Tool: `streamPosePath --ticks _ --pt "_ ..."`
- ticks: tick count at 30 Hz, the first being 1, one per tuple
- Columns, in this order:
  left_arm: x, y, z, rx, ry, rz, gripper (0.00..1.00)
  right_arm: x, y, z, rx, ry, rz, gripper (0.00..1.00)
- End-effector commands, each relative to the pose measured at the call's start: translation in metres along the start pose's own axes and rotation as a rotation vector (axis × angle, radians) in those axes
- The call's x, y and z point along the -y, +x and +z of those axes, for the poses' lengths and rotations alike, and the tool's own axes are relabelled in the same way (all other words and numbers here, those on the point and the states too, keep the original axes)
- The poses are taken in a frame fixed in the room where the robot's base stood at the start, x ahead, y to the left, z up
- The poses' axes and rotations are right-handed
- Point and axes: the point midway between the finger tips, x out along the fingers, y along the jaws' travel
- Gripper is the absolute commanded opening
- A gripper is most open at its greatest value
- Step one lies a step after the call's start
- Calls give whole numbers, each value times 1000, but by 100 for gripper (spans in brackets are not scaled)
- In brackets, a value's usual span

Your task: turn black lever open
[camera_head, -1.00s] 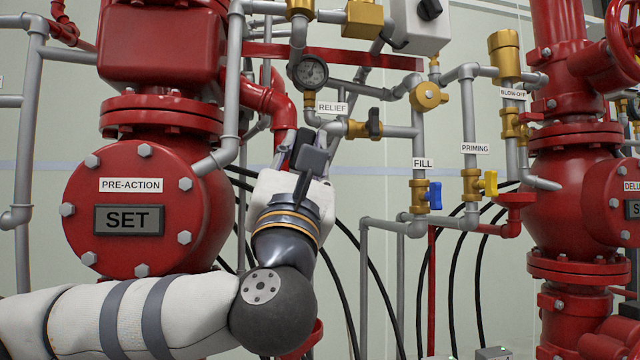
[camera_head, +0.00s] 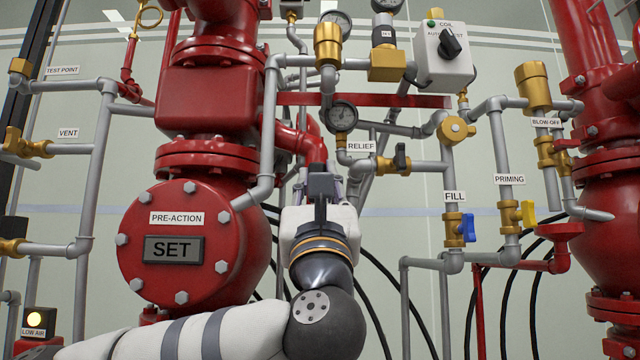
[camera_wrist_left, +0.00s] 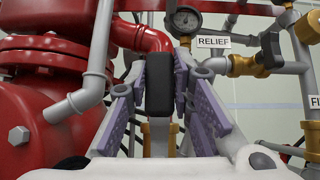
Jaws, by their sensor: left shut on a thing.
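A black lever (camera_wrist_left: 160,86) stands upright in the left wrist view, between the purple fingers of my left gripper (camera_head: 324,168). The gripper is shut on it. Some brass shows behind and below the lever, but its valve body is mostly hidden. In the head view my gripper and wrist hide the held lever. Another black lever (camera_head: 400,156) stands upright on the brass RELIEF valve (camera_head: 392,167), right of my gripper and apart from it; it also shows in the left wrist view (camera_wrist_left: 271,50). My right gripper is out of view.
The red PRE-ACTION valve body (camera_head: 135,245) stands close on the left. A gauge (camera_head: 342,115) and grey pipes are above. The blue FILL lever (camera_head: 468,228), yellow PRIMING lever (camera_head: 529,213) and selector box (camera_head: 443,65) are to the right. Black hoses hang behind my arm.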

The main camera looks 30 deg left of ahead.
Motion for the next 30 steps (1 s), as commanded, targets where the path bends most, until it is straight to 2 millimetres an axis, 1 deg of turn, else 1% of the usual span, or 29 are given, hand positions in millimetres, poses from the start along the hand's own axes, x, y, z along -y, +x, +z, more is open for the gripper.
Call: streamPosePath --ticks 3,4,6,14,16,17,21,24,27,30 --pt "-1 0 1 1 -5 3 0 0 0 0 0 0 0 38" --pt "-1 0 1 1 -5 3 28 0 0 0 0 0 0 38" --pt "-1 0 0 1 -4 3 42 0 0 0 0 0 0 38" --pt "0 0 0 0 -1 1 42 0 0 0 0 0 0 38" --pt "0 -5 0 0 -1 1 42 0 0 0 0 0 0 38" --pt "0 -9 0 1 -1 -1 42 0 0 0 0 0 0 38" --pt "1 -40 0 0 -2 -3 42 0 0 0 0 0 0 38" --pt "0 -59 0 0 -2 -2 42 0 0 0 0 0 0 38" --pt "0 -71 0 0 -2 1 42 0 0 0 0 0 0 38" --pt "0 -75 0 0 -2 1 42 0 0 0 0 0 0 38"
